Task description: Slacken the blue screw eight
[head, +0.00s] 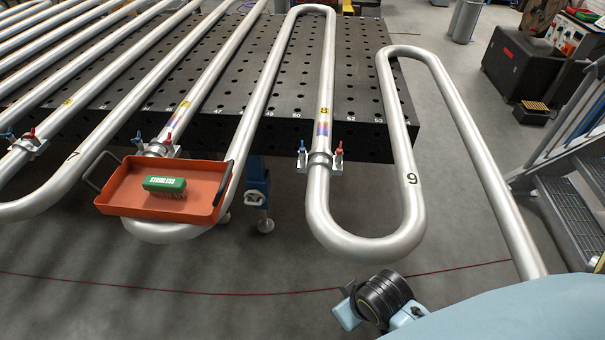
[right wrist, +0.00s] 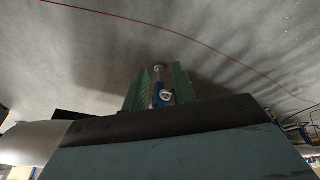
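The blue screw (head: 302,148) of the clamp (head: 320,162) at the pipe marked 8 stands upright on the clamp's left side, below the yellow 8 label (head: 324,111). A red screw (head: 338,148) stands on the clamp's right side. In the right wrist view my right gripper (right wrist: 160,78) has its two green fingers apart, with floor showing between them. The gap looks empty; a blue post with a pale round foot (right wrist: 161,96) shows through it, seemingly beyond the fingers. The blue screw is not recognisable in that view. My left gripper is not in view.
An orange tray (head: 125,205) holding a green brush (head: 165,185) rests on the pipe bend at left. Other clamps (head: 157,147) with blue and red screws sit further left. The black perforated table (head: 362,140) lies behind. Metal stairs (head: 575,195) stand at right.

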